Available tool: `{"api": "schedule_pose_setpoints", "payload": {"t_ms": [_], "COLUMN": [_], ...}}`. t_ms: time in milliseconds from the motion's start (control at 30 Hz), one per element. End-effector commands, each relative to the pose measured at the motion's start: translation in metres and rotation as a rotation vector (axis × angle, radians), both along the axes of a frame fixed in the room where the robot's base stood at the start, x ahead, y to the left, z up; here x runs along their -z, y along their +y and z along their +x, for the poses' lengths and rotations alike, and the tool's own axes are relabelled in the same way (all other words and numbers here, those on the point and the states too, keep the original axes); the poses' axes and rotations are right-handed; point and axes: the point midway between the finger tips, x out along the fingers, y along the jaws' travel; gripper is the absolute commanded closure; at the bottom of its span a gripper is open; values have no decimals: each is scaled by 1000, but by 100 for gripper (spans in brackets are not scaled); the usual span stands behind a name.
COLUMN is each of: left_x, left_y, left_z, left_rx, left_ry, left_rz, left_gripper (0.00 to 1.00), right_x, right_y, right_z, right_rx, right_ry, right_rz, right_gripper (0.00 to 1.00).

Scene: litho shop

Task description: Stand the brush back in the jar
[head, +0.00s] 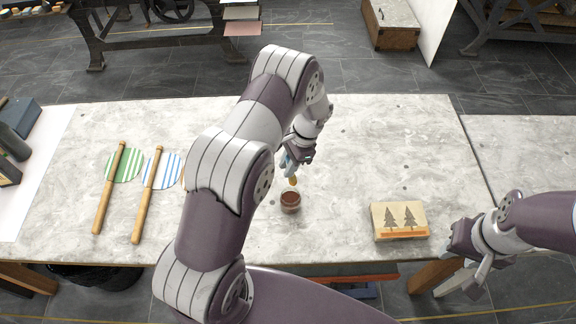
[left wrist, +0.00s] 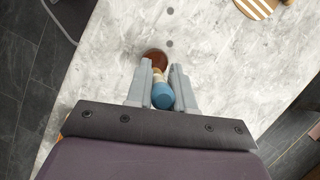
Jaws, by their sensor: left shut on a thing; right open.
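My right gripper (head: 470,278) is open and empty, off the table's front edge.
A block with two printed trees (head: 399,220) lies right of the jar. Two wooden-handled paddles, green-striped (head: 124,165) and blue-striped (head: 163,170), lie to the left, partly near my left arm. The table (head: 400,140) is clear behind the jar.

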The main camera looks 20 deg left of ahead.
Motion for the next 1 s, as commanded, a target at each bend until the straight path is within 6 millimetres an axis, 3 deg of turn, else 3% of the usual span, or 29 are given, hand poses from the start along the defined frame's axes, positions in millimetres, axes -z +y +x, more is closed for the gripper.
{"api": "schedule_pose_setpoints", "payload": {"t_ms": [1000], "left_x": [107], "left_y": [1], "left_z": [0], "left_rx": [-2], "left_ry": [-1], "left_rz": [-1], "left_gripper": [100], "right_x": [81], "right_y": [1], "right_z": [0], "right_rx": [0], "right_ry": [0], "right_rz": [0], "right_gripper": [57]}}
